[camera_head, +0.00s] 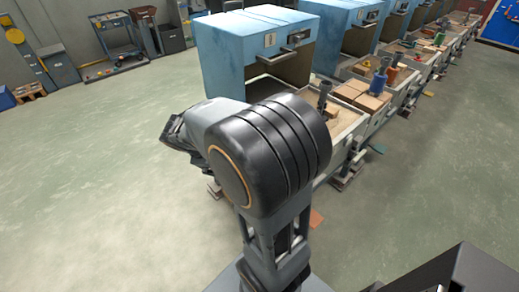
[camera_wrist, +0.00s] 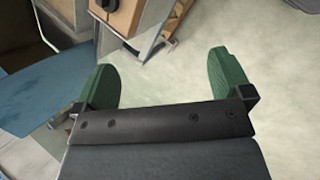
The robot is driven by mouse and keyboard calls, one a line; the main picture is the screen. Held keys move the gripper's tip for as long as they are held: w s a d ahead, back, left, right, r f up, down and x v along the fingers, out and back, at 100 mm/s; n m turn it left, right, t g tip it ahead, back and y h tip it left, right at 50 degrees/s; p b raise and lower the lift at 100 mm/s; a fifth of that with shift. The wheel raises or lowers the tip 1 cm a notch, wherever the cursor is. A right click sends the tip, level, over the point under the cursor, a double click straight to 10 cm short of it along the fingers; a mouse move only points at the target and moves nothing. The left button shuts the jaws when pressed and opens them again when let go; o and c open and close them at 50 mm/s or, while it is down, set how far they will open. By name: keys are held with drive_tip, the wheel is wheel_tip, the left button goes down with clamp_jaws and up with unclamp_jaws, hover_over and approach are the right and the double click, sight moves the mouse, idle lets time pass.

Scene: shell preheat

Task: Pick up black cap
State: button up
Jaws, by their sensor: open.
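My gripper (camera_wrist: 161,62) is open in the wrist view, with its two green fingers wide apart and nothing between them. Pale floor shows between and beyond the fingers. I cannot make out a black cap for certain in either view. A small dark object (camera_wrist: 106,4) is cut off by the top edge of the wrist view, at an orange-brown box (camera_wrist: 122,17); I cannot tell what it is. In the head view, my arm fills the middle and my gripper's fingers are not visible.
A row of blue machines (camera_head: 248,50) runs to the back right, with trays (camera_head: 349,128) of brown blocks before them. A dark upright object (camera_head: 324,94) stands in the nearest tray. A blue surface (camera_wrist: 45,88) lies left in the wrist view. Green floor (camera_head: 80,190) is clear at left.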

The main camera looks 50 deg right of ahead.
drive_tip(key=w+d+f+n+h, duration=0.1)
drive_tip(key=d+f, duration=0.1)
drive_tip(key=d, duration=0.1)
drive_tip(key=w+d+f+n+g+h+b, duration=0.1)
drive_tip(key=w+d+f+n, duration=0.1)
drive_tip(key=d+f, duration=0.1)
drive_tip(key=w+d+f+n+h, duration=0.2)
drive_tip(key=d, duration=0.1)
drive_tip(key=shift+w+d+f+g, duration=0.2)
drive_tip(key=shift+d+f+g, duration=0.1)
drive_tip(key=shift+d, duration=0.05)
drive_tip(key=w+d+f+n+h, duration=0.1)
drive_tip(key=d+f+n, duration=0.1)
drive_tip(key=d+f, duration=0.1)
drive_tip(key=w+d+f+n+h, duration=0.1)
drive_tip(key=d+f+n, duration=0.1)
drive_tip(key=d, duration=0.3)
drive_tip(key=w+d+f+n+h+b, duration=0.1)
drive_tip(key=d+f+n, duration=0.1)
drive_tip(key=d+f, duration=0.3)
drive_tip(key=shift+w+f+t, duration=0.1)
drive_tip(key=shift+w+t, duration=0.25)
drive_tip(key=shift+t, duration=0.05)
drive_tip(key=shift+p+x, duration=0.35)
drive_tip(key=shift+x, duration=2.6)
drive_tip(key=c, duration=0.9)
